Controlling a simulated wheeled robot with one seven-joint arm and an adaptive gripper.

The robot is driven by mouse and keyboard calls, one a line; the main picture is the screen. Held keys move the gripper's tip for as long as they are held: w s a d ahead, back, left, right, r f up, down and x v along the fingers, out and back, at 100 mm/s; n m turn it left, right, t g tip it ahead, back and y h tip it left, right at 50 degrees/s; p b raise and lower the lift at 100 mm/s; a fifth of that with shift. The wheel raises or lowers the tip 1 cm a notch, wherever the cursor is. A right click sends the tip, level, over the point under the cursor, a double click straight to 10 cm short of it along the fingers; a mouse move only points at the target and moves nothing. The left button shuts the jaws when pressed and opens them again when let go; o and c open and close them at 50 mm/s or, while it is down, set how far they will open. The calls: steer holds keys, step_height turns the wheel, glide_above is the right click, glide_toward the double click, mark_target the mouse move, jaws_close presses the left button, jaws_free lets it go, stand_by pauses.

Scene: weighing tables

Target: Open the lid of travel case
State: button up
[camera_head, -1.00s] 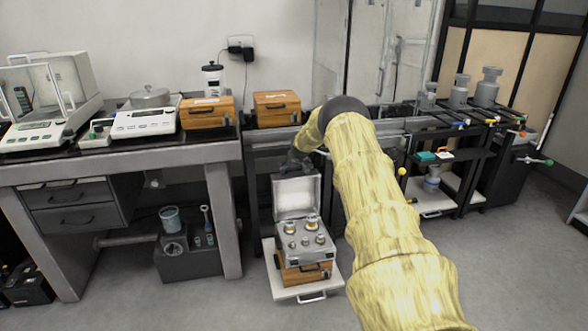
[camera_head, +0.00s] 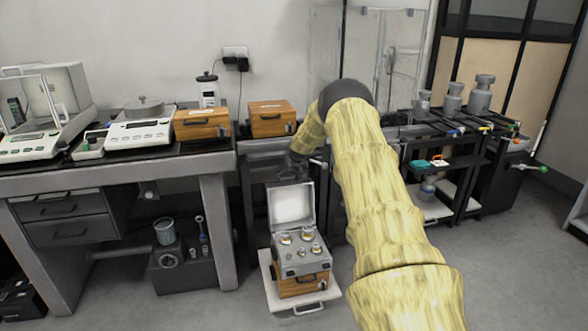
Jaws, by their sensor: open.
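The travel case (camera_head: 302,264) is a small silver-grey case on top of a wooden box, low in the middle of the view. Its lid (camera_head: 291,206) stands raised and upright at the back, with the pale inner side facing me. Several metal weights sit inside the case. My gripper (camera_head: 293,167), dark grey, is above and behind the raised lid, apart from it. It is open and looks empty; its fingertips are small and partly blend into the dark bench frame. My yellow arm hides part of the bench behind.
The wooden box (camera_head: 303,285) stands on a pulled-out white tray (camera_head: 268,278). Two wooden boxes, one at the left (camera_head: 202,125) and one nearer the middle (camera_head: 271,118), stand on the benches above. A bench leg (camera_head: 217,232) is left of the case. Floor in front is clear.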

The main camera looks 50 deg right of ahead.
steer(key=v, duration=0.7)
stand_by(0.5)
